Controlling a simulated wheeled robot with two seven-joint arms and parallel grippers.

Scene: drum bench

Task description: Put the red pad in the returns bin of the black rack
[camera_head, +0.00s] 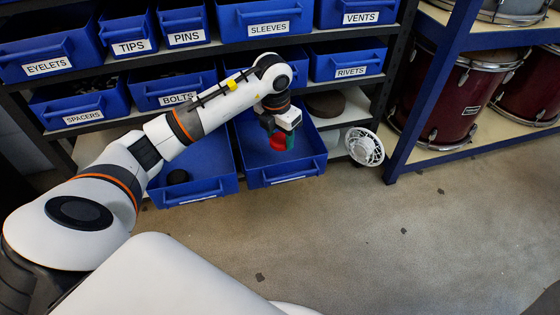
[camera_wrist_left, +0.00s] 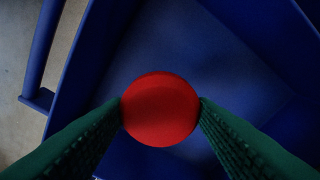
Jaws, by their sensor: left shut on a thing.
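The red pad (camera_wrist_left: 160,109) is round and sits between the two green fingers of my left gripper (camera_wrist_left: 161,112) in the left wrist view. The gripper is shut on it. In the head view the red pad (camera_head: 278,142) shows small below my left gripper (camera_head: 284,142). The gripper is over a blue pulled-out bin (camera_head: 310,163) on the low level of the black rack (camera_head: 394,60). The wrist view shows blue bin floor (camera_wrist_left: 225,60) below the pad. Any label on this bin cannot be read. My right gripper is not in view.
Labelled blue bins, such as BOLTS (camera_head: 176,99) and RIVETS (camera_head: 347,72), fill the shelves above. A white fan-like disc (camera_head: 364,147) is at the right. Floor in front is clear.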

